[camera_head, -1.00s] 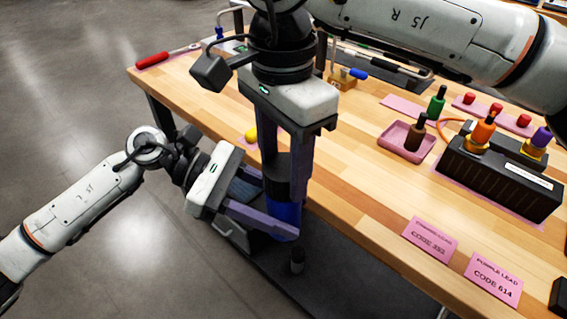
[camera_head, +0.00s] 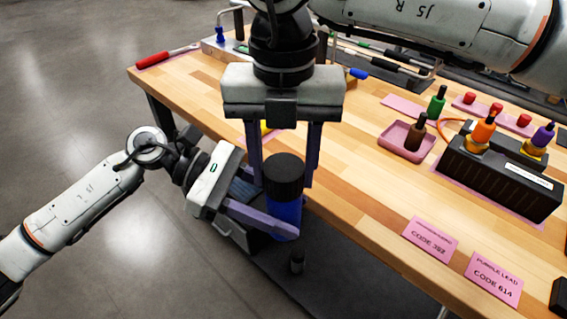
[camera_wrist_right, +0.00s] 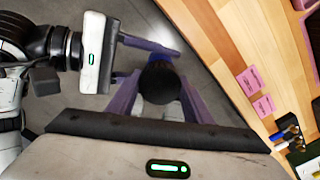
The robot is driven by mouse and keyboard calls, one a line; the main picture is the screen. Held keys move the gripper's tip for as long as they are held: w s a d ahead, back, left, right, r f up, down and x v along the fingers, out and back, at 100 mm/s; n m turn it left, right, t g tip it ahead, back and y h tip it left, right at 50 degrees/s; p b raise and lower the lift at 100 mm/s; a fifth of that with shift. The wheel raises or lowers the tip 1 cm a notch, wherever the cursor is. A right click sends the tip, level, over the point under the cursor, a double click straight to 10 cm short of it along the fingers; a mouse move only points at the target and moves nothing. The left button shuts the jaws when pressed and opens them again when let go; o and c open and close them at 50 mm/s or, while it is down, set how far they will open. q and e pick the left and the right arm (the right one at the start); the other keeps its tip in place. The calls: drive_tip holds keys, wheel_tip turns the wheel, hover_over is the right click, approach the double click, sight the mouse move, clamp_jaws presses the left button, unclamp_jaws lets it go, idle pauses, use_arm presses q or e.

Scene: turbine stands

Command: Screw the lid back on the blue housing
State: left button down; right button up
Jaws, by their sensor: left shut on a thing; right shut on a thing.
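The blue housing (camera_head: 286,213) stands upright off the front edge of the bench, with the black lid (camera_head: 284,176) on top of it. My left gripper (camera_head: 275,222) comes in from the left and is shut on the blue housing; its far finger is mostly hidden. My right gripper (camera_head: 284,168) points down from above and is shut on the black lid, a finger on either side. In the right wrist view the round black lid (camera_wrist_right: 159,82) sits between the purple fingers. How far the lid's thread is engaged cannot be seen.
The wooden bench (camera_head: 355,205) lies just behind and right of the grippers. On it are a black box (camera_head: 500,180) with coloured plugs, a pink tray (camera_head: 407,143), pink code cards (camera_head: 430,238) and a red-handled tool (camera_head: 152,60). A small dark cylinder (camera_head: 297,261) is below the housing.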

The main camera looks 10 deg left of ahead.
drive_tip(key=shift+m, duration=1.2)
drive_tip(key=o, duration=1)
drive_tip(key=shift+r, duration=2.25)
drive_tip(key=shift+c, duration=0.3)
